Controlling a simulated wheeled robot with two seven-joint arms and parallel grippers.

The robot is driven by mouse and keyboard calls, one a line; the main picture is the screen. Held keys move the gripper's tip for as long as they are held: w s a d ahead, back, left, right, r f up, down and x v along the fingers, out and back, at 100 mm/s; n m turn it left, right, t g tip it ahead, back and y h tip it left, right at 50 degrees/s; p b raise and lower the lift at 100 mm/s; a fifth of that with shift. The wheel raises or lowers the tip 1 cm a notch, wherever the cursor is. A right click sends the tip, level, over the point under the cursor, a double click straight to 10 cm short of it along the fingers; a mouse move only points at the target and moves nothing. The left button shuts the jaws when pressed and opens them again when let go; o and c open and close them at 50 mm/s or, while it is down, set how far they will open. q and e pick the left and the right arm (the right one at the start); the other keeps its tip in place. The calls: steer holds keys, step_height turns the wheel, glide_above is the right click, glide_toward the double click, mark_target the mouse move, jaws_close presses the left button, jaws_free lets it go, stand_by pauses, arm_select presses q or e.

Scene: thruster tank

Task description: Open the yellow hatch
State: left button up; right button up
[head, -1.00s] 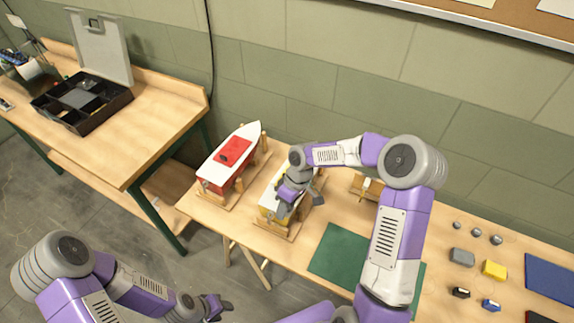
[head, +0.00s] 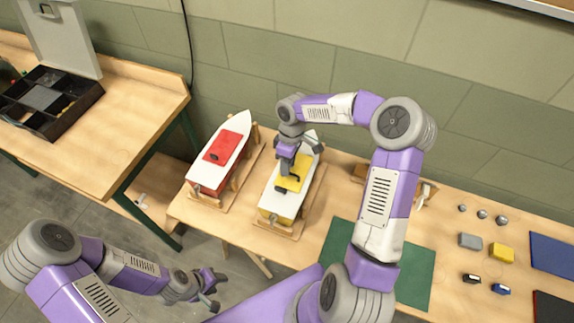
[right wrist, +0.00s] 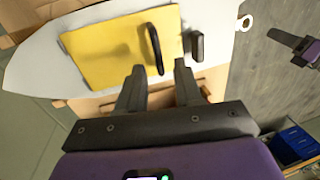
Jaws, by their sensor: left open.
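The yellow hatch (head: 293,176) lies flat and shut on the deck of a white boat (head: 273,206) that sits in a wooden cradle. In the right wrist view the hatch (right wrist: 105,50) has a dark arched handle (right wrist: 155,48) near one edge. My right gripper (head: 287,172) is over the hatch, pointing down. In the right wrist view its two fingers (right wrist: 158,76) are apart, with the handle just beyond the tips, roughly between them; whether they touch it cannot be told. My left gripper (head: 215,290) is open and empty, low and away from the table.
A boat with a red hatch (head: 222,147) stands in its own cradle to the left. A green mat (head: 415,275) and several small blocks and knobs are on the right of the table. A black compartment box (head: 48,100) with a raised lid is on the left bench.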

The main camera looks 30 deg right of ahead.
steer(key=shift+a+f, duration=0.1)
steer(key=shift+f, duration=0.35)
jaws_close()
stand_by(1.1)
